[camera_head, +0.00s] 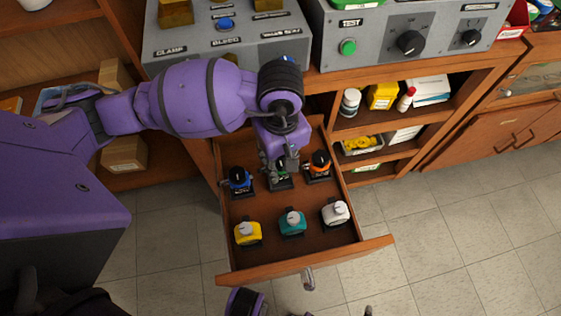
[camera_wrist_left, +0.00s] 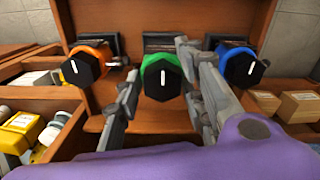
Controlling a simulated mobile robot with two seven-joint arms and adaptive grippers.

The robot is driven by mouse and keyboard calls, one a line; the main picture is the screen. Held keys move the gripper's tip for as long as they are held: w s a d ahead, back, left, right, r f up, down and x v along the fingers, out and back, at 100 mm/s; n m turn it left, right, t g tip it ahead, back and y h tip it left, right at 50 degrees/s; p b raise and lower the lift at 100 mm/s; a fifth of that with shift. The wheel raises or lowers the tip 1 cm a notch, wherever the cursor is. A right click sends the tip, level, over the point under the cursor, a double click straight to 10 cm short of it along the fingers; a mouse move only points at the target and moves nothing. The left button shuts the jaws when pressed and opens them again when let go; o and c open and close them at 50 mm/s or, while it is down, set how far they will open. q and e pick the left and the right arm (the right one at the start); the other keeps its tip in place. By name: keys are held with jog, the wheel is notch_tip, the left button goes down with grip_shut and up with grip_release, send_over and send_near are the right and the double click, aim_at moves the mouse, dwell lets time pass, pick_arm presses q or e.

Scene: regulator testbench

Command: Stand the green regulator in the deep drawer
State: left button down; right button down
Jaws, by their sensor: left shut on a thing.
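The green regulator (camera_head: 281,172) stands in the middle of the back row in the open deep wooden drawer (camera_head: 318,262). In the head view my left gripper mostly covers it. In the left wrist view the green regulator (camera_wrist_left: 161,78) shows its black six-sided knob with a white mark. My left gripper (camera_head: 280,163) reaches down into the drawer, shut on the green regulator. In the left wrist view its fingers (camera_wrist_left: 158,76) lie on either side of the regulator. Whether the regulator's base touches the drawer floor is hidden.
A blue regulator (camera_head: 239,178) and an orange one (camera_head: 319,164) stand closely beside it. Yellow (camera_head: 248,233), teal (camera_head: 292,222) and white (camera_head: 335,212) ones form the front row. A bench with control panels (camera_head: 400,42) overhangs the back. Shelves (camera_head: 385,122) stand to the right.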

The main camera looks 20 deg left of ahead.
pick_arm(q)
jog(key=shift+f, duration=1)
jog(key=shift+f, duration=0.2)
jog(key=c, duration=1.4)
grip_release()
jog(key=shift+s, duration=0.1)
jog(key=shift+r, duration=0.1)
notch_tip(320, 180, up, 12)
jog(key=shift+r, duration=0.15)
